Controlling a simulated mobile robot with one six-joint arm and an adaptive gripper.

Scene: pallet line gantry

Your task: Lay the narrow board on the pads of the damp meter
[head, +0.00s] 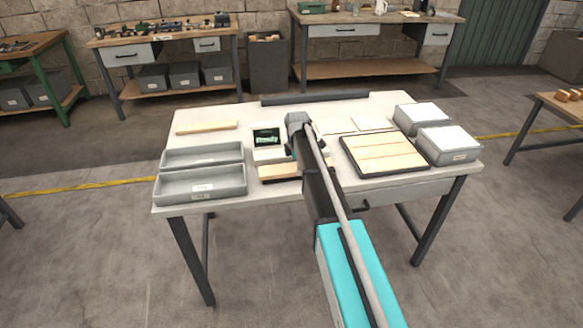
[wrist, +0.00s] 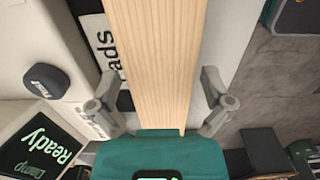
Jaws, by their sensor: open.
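The damp meter has a dark screen (head: 266,138) with green text, and in the wrist view its screen (wrist: 38,145) reads "Ready". A pale narrow board (wrist: 158,60) runs lengthwise between the fingers of my gripper (wrist: 160,95). The gripper is open, with a small gap on each side of the board. The board covers part of a white label ending in "ads". Whether it touches the pads is hidden. In the head view a pale board (head: 278,171) lies over a dark base in front of the screen.
Another pale board (head: 206,127) lies at the back left of the table. Two grey open bins (head: 203,185) stand at the front left. A dark-rimmed tray (head: 352,166) of boards and two grey boxes (head: 447,154) stand on the right. A dark bar (head: 329,99) lies along the back edge.

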